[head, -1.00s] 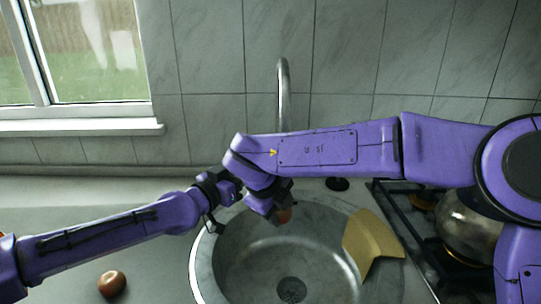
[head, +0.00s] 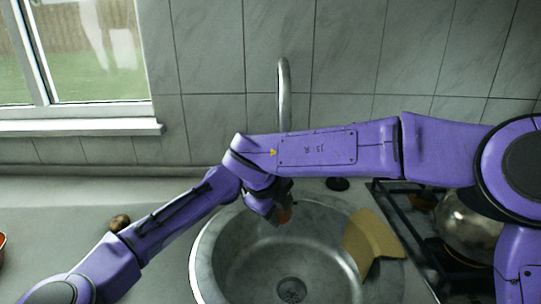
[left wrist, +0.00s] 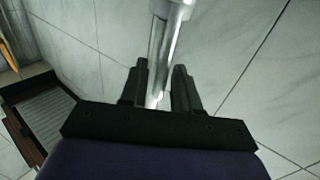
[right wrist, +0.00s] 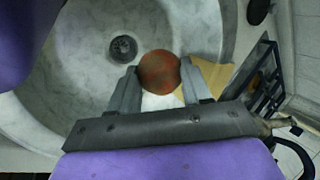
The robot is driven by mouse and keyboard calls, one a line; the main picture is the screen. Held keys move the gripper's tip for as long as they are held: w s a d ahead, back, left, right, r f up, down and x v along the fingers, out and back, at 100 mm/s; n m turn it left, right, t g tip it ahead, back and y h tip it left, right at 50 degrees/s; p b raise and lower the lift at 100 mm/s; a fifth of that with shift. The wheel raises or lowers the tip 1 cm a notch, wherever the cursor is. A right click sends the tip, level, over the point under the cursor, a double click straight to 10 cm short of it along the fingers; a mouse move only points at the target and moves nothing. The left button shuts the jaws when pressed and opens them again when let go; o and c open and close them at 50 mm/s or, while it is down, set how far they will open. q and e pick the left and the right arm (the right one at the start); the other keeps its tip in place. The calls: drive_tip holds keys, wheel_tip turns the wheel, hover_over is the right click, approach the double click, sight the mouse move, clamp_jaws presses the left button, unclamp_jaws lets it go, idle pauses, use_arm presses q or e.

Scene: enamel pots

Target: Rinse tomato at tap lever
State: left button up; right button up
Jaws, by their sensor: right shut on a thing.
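My right gripper (right wrist: 160,90) is shut on a round red-brown tomato (right wrist: 159,72) and holds it above the sink (head: 212,262). My left gripper is hidden behind the right arm in the head view. In the left wrist view the left gripper (left wrist: 160,82) is open, with a shiny metal part of the tap (left wrist: 160,55) between its fingers. I cannot tell whether they touch it.
A yellow-tan cloth (head: 366,243) hangs over the sink's right rim. A metal pot (head: 468,222) stands on the hob at right. A brown round item (head: 120,222) lies behind my left arm. A red-rimmed thing (head: 2,248) shows at the left edge.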

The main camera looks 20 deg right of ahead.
use_arm(q)
clamp_jaws()
drive_tip(key=shift+s+a+f+h, duration=0.1)
drive_tip(key=shift+s+f+h, duration=0.2)
drive_tip(key=shift+s, duration=0.05)
drive_tip(key=shift+s+a+r+t, duration=0.1)
drive_tip(key=shift+a+r+t, duration=0.15)
drive_tip(key=shift+t, duration=0.15)
unclamp_jaws()
drive_tip(key=v, duration=1.2)
drive_tip(key=shift+f, duration=0.25)
